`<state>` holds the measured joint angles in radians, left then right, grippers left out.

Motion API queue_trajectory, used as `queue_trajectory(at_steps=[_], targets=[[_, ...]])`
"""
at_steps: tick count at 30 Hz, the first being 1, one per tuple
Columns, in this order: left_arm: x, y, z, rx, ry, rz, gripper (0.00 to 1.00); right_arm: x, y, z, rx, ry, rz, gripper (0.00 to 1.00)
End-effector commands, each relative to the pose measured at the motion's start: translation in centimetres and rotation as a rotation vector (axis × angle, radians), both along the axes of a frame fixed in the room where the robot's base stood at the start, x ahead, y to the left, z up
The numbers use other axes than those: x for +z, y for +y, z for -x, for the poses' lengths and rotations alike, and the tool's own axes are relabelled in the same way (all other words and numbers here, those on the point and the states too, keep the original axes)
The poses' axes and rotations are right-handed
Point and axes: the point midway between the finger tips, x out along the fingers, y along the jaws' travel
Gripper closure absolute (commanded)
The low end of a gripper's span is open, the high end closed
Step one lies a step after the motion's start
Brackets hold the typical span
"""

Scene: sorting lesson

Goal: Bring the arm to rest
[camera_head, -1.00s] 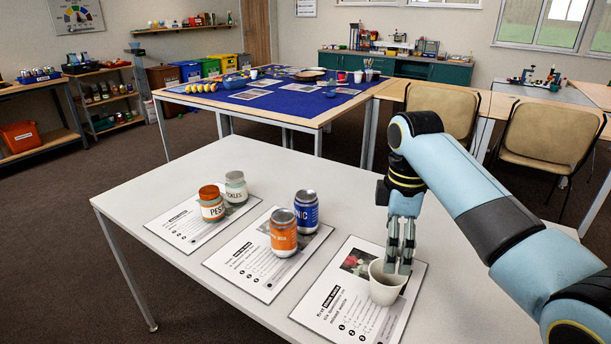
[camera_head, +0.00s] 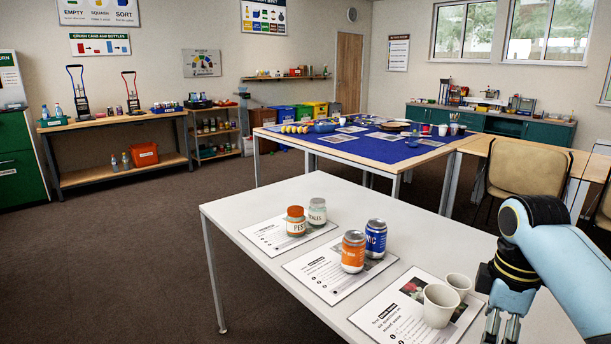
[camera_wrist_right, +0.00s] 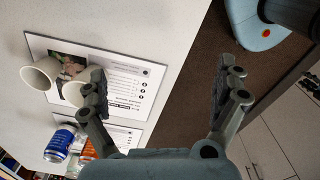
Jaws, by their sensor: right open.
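My right gripper (camera_head: 503,325) is at the right front of the white table (camera_head: 330,192), empty, and to the right of two pale cups. In the right wrist view its fingers (camera_wrist_right: 160,92) are spread wide with nothing between them. The front cup (camera_head: 440,306) and the rear cup (camera_head: 460,283) stand upright, close together, on the right-hand printed sheet (camera_head: 392,318). In the wrist view the cups (camera_wrist_right: 40,75) are left of the fingers. My left gripper is out of view.
An orange can (camera_head: 353,253) and a blue can (camera_head: 375,240) stand on the middle sheet (camera_head: 318,270). Two jars, pesto (camera_head: 296,224) and pickles (camera_head: 317,213), stand on the left sheet (camera_head: 264,236). A blue-topped table (camera_head: 375,150) and chairs (camera_head: 530,165) stand behind.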

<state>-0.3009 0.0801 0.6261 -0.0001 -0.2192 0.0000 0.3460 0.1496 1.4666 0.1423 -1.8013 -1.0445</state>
Motion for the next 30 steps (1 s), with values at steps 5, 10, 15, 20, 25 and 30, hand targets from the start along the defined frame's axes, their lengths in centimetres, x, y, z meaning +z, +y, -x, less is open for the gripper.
queue_trajectory(at_steps=[5,10,15,20,25,30], targets=[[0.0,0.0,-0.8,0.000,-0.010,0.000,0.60,-1.0,0.3,2.4,-0.089,-0.030,0.014,0.01],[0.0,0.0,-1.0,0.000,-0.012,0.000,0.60,-1.9,0.7,5.9,-0.214,-0.073,0.022,0.01],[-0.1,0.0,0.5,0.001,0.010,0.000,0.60,-2.1,1.3,10.3,-0.372,-0.131,0.022,0.01],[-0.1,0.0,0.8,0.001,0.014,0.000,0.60,-1.3,1.8,14.7,-0.531,-0.188,0.008,0.01],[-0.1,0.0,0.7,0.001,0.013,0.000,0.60,0.3,2.4,18.7,-0.684,-0.241,-0.018,0.01],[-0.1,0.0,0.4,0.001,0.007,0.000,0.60,2.2,2.8,21.9,-0.811,-0.284,-0.050,0.01]])
